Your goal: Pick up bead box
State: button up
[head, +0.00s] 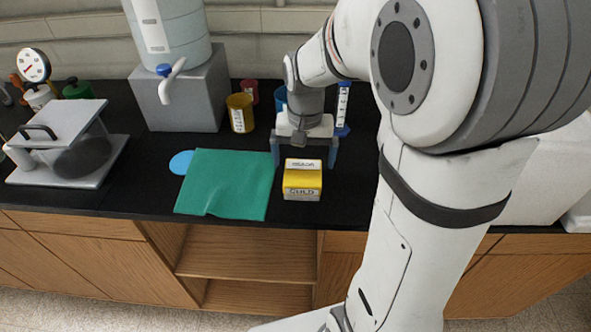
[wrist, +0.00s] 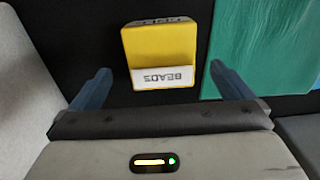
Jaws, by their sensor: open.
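The bead box (head: 302,181) is a small yellow box with a white label, standing on the black counter right of the green cloth. In the wrist view the bead box (wrist: 158,50) shows its label reading BEADS, upside down. My gripper (head: 305,162) is open, with its two blue fingers spread wide and nothing between them. In the wrist view my gripper (wrist: 160,78) has its fingers pointing toward the box, one to each side of its near end. I cannot tell how high the fingertips are above the counter.
The green cloth (head: 228,184) lies left of the box, over part of a blue disc (head: 181,162). A yellow cup (head: 240,113), a grey block with a dispenser (head: 182,100) and a press-like device (head: 70,150) stand further left. The counter's front edge is close to the box.

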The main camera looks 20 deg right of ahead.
aim_at(302, 171)
jog(key=f, duration=0.5)
jog(key=shift+w+f+p, duration=0.2)
jog(key=shift+f+p, duration=0.05)
jog(key=shift+p, duration=0.15)
jog(key=c, duration=1.1)
